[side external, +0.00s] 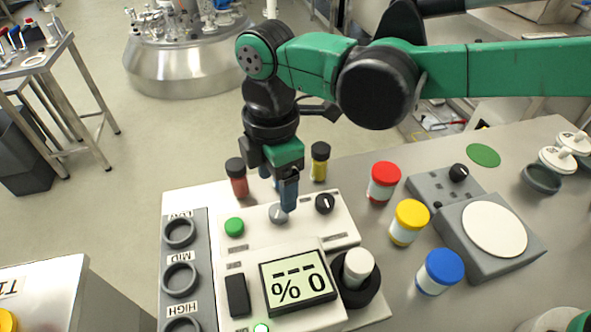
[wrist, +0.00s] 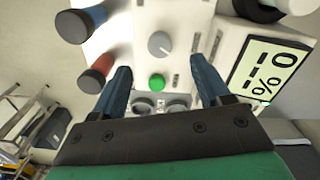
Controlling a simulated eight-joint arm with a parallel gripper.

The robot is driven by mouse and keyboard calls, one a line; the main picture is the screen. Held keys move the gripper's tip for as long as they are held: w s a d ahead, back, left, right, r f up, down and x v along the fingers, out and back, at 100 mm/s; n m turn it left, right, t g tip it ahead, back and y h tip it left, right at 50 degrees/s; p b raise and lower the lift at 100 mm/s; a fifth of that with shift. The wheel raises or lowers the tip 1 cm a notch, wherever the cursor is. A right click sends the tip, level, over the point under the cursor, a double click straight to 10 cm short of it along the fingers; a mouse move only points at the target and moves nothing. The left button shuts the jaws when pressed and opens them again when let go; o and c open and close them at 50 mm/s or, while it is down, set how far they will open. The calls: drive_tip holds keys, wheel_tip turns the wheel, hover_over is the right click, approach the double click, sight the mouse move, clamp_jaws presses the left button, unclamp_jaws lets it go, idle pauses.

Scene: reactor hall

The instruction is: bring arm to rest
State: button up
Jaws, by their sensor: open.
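My gripper (side external: 288,208) points down over the white control panel (side external: 255,228), its fingers in front of the middle grey knob in the side view. In the wrist view, my gripper (wrist: 161,66) has two blue fingers spread wide with nothing between them. The grey knob (wrist: 160,44) and the green button (wrist: 157,82) show below and beyond the gap. The green button (side external: 234,227) is left of the fingers in the side view, and a black knob (side external: 325,203) is right. I cannot tell whether a finger touches the grey knob.
Black-capped vials stand behind the panel, one red (side external: 238,180), one yellow (side external: 319,163). Red (side external: 384,184), yellow (side external: 408,222) and blue (side external: 439,272) capped jars stand right, near a white-topped plate device (side external: 495,229). A LOW/MID/HIGH rack (side external: 198,258) is left.

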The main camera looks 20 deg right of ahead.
drive_tip(key=d+r+m+t+y, duration=0.1)
drive_tip(key=d+r+m+t, duration=0.35)
drive_tip(key=d+m, duration=0.95)
drive_tip(key=s+d+m+t, duration=0.1)
drive_tip(key=s+d+m, duration=0.1)
drive_tip(key=d, duration=0.5)
drive_tip(key=s+d+m+t+h, duration=0.1)
drive_tip(key=s+d+m, duration=0.1)
drive_tip(key=d+m, duration=0.3)
drive_tip(key=shift+s+d+t, duration=0.3)
drive_tip(key=shift+d+t, duration=0.05)
drive_tip(key=shift+d, duration=0.75)
